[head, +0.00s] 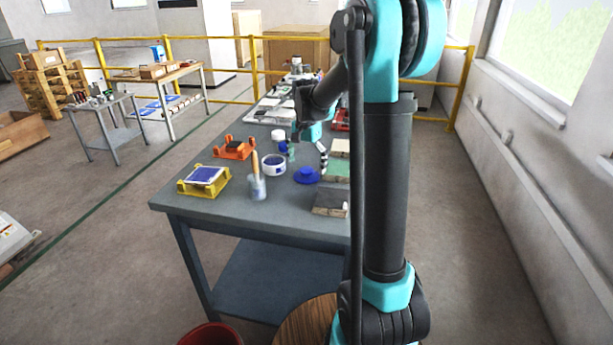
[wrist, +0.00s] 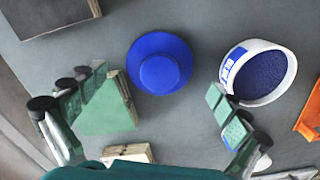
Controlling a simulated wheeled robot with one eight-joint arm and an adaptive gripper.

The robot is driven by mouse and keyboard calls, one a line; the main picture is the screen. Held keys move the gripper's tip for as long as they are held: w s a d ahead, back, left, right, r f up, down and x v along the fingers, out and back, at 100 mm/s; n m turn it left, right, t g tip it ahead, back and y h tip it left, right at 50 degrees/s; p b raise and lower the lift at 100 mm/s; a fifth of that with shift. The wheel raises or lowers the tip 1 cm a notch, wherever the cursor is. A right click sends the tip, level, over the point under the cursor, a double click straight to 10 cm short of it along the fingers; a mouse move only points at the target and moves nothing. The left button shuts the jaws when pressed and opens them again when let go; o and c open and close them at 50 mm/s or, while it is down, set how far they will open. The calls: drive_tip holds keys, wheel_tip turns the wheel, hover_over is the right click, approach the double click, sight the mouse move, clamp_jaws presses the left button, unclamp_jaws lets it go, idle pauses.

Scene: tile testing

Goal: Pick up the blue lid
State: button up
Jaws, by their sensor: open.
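The blue lid (head: 307,175) lies on the grey table, a round disc with a raised knob on top. In the wrist view the blue lid (wrist: 160,64) is at the upper middle, knob toward the camera. My gripper (wrist: 158,108) is open, with its fingers at the left and right of the picture and nothing between them touching the lid. The lid lies beyond the fingertips, roughly centred between them.
A white tub with blue contents (wrist: 258,72) stands right of the lid. A green block (wrist: 106,108) lies close at its left, a dark box (wrist: 45,12) at the upper left.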

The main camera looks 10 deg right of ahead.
drive_tip(key=shift+f, duration=1.2)
drive_tip(key=c, duration=1.2)
drive_tip(key=shift+o, duration=0.2)
